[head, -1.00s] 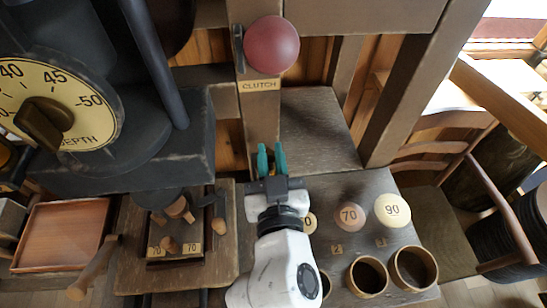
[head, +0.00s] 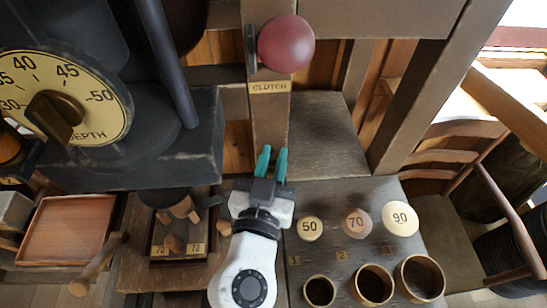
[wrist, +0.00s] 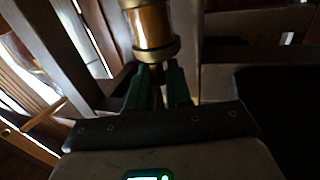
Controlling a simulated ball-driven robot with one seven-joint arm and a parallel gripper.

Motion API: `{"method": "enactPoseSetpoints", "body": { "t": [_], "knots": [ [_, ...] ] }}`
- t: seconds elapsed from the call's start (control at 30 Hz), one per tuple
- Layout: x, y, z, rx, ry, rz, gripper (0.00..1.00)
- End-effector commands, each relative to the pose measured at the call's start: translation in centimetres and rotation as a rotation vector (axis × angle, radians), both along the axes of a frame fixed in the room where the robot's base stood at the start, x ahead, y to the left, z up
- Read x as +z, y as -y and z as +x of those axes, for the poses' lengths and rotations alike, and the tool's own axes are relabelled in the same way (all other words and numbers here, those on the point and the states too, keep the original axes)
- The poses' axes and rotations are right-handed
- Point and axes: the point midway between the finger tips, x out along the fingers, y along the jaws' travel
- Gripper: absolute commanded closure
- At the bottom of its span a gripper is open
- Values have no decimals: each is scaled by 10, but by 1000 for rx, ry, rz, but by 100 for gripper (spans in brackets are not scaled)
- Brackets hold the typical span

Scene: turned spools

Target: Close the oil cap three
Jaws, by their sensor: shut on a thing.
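My gripper (head: 272,164) has teal fingers and is at the foot of the clutch post in the head view. In the wrist view the fingers (wrist: 161,84) stand slightly apart, with a dark gap between them. Just past their tips is an amber cylinder with brass ends (wrist: 152,28), which looks like an oil cup. Its lower brass collar (wrist: 158,53) is at the fingertips. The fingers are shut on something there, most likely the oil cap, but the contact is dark. I can read no number on it, and it does not show in the head view.
Discs marked 50 (head: 309,228), 70 (head: 356,222) and 90 (head: 400,219) lie right of my arm, with round cups (head: 373,284) in front. A red clutch ball (head: 286,44) hangs above. The dark machine with its depth dial (head: 66,98) stands left, above a wooden tray (head: 68,232).

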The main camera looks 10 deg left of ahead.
Motion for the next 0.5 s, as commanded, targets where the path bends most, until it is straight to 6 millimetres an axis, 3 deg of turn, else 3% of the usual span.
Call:
{"method": "enactPoseSetpoints", "body": {
  "t": [0.27,0.3,0.5],
  "knots": [
    [-3,-1,0,0,-7,0,100],
    [-3,-1,0,0,-7,-1,79],
    [-2,0,0,1,-4,-1,60]
  ]
}}
